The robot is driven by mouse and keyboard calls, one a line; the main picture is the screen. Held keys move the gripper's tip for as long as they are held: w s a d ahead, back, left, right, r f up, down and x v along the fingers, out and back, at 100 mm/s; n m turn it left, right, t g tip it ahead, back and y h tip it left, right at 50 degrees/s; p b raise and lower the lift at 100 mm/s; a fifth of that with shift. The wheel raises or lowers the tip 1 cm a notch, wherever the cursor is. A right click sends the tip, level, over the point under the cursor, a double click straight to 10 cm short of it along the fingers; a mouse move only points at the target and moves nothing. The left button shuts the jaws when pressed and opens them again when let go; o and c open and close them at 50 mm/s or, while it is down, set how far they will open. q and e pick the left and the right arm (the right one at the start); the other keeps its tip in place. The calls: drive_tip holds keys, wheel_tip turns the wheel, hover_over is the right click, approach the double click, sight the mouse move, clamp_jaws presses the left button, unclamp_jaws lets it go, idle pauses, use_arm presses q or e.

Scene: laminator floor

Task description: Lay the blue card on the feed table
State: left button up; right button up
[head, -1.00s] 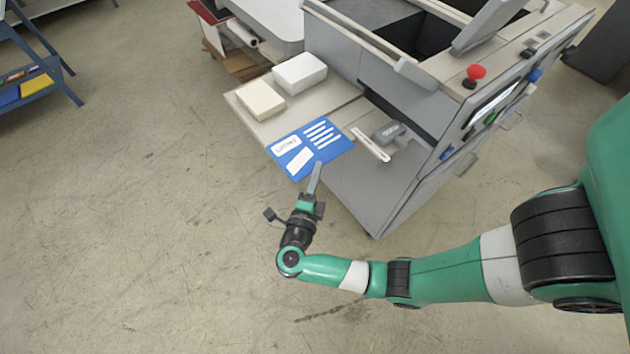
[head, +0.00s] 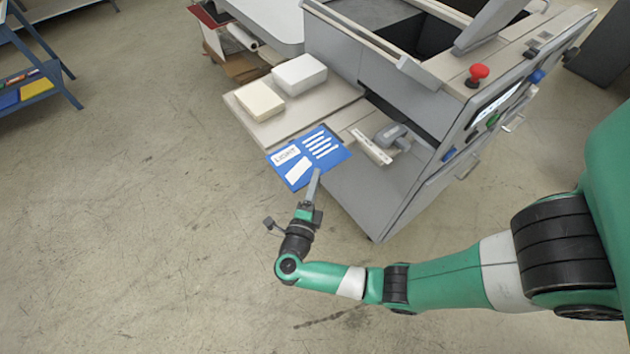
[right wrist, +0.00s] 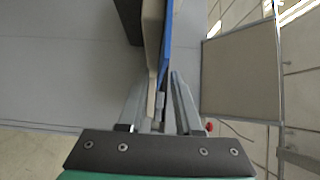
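The blue card (head: 320,166) with white print lies face up over the right front part of the beige feed table (head: 241,111). Its near corner reaches past the table's edge. My right gripper (head: 316,175) is at the card's near edge. In the right wrist view the card (right wrist: 168,35) shows edge-on, close against the feed table (right wrist: 152,38). The fingers of my right gripper (right wrist: 163,76) stand apart on either side of the card's near end, with a gap beside it. My left gripper is not in view.
A white block (head: 300,74) and a cream block (head: 259,101) sit farther back on the feed table. A grey-handled tool (head: 391,134) lies right of the card, beside the grey machine with a red button (head: 478,73). Open floor (head: 150,220) lies to the left.

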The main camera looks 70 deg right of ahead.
drive_tip(key=s+a, duration=0.1)
drive_tip(key=a, duration=1.1)
drive_tip(key=shift+r, duration=0.15)
